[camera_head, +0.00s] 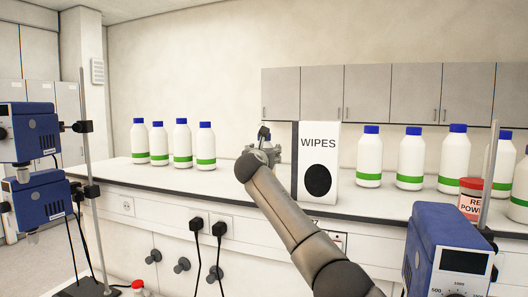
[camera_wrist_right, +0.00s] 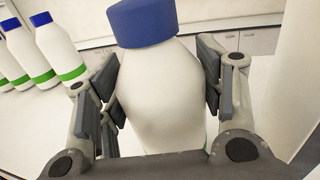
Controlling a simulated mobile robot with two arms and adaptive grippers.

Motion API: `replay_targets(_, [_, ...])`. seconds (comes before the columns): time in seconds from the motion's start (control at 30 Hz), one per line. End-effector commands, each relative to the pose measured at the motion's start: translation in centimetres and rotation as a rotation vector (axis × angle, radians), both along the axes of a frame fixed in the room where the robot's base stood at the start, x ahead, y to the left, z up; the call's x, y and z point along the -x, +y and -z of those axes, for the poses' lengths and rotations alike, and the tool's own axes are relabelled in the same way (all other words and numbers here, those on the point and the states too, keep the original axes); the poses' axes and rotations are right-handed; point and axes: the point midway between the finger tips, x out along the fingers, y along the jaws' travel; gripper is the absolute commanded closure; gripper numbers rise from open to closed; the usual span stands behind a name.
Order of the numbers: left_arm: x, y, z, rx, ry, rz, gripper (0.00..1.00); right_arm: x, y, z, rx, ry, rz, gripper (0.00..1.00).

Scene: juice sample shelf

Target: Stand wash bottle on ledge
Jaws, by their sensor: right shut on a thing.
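My right gripper (camera_wrist_right: 160,85) is shut around a white bottle with a blue cap (camera_wrist_right: 158,70), which is large in the right wrist view. A bit of green shows low on the bottle, and its base is hidden. In the head view my right gripper (camera_head: 262,150) is over the pale ledge (camera_head: 225,183), just left of the wipes box, and my arm hides the held bottle. I cannot tell whether its base touches the ledge. My left gripper is not in view.
Several similar bottles (camera_head: 182,145) stand left on the ledge, and others (camera_head: 369,158) stand right. The wipes box (camera_head: 319,165) is close beside my gripper. A red-lidded tub (camera_head: 471,198) stands at right. Blue devices (camera_head: 450,250) and metal rods are nearer. Bare ledge lies left of my gripper.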

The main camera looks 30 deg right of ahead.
Motion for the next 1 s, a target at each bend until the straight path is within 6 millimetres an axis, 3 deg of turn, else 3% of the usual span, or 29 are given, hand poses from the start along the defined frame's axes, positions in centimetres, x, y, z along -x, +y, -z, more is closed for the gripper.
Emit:
replay_targets(0.23, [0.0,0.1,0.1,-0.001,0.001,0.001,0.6,0.0,0.1,0.1,0.001,-0.003,-0.001,0.76])
replay_targets(0.27, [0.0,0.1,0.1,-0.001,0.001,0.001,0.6,0.0,0.0,0.3,0.0,0.0,-0.001,0.37])
replay_targets(0.43, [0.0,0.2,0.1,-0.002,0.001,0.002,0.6,0.0,0.0,0.3,-0.001,0.001,0.0,0.17])
replay_targets(0.8, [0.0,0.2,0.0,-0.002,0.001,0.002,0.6,0.0,0.0,-0.1,-0.001,-0.001,-0.001,0.17])
replay_targets(1.0, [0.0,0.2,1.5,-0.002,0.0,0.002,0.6,1.0,0.8,0.3,0.0,-0.003,-0.002,0.17])
